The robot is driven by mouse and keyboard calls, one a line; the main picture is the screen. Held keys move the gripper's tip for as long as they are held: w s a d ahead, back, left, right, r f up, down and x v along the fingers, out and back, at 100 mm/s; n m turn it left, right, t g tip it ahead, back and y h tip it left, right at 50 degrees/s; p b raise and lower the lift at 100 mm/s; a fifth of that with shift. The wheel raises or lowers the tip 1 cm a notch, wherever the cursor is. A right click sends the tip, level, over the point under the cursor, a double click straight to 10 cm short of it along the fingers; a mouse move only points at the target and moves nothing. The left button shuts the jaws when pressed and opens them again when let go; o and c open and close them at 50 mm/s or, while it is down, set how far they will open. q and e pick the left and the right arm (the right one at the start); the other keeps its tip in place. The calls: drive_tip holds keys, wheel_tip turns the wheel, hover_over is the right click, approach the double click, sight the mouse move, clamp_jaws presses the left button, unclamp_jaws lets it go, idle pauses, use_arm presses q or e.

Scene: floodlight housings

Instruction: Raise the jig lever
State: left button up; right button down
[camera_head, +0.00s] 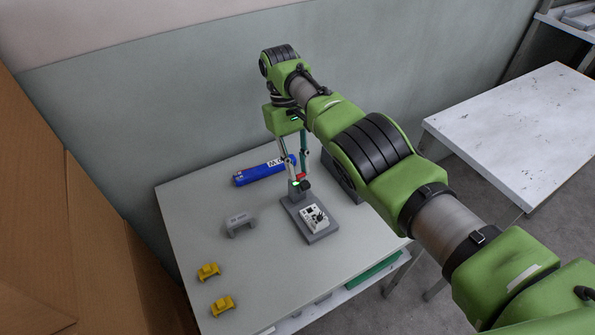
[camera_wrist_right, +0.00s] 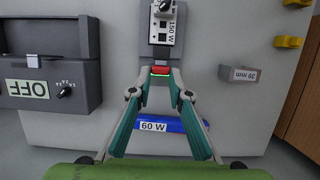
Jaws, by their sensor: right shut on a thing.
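The jig (camera_head: 320,237) is a grey base on the table with a white housing marked 150 W (camera_head: 314,217) lying on it. At its back end is the red grip of the jig lever (camera_head: 300,177), which also shows in the right wrist view (camera_wrist_right: 160,70). My right gripper (camera_head: 297,183) reaches down from above behind the jig. In the right wrist view its fingertips (camera_wrist_right: 160,75) are closed in on the red grip, one on each side. The fingers partly hide the lever, so its exact angle is hard to tell. My left gripper is not in view.
A blue piece marked 60 W (camera_head: 262,173) lies near the wall. A grey 39 mm gauge (camera_head: 240,225) and two yellow pieces (camera_head: 208,271) lie left of the jig. A dark box marked OFF (camera_wrist_right: 50,70) stands on the jig's other side. Cardboard (camera_head: 90,210) borders the table's left.

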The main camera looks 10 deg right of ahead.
drive_tip(key=shift+s, duration=0.15)
drive_tip(key=c, duration=1.9)
unclamp_jaws()
drive_tip(key=shift+d, duration=0.1)
drive_tip(key=shift+r, duration=5)
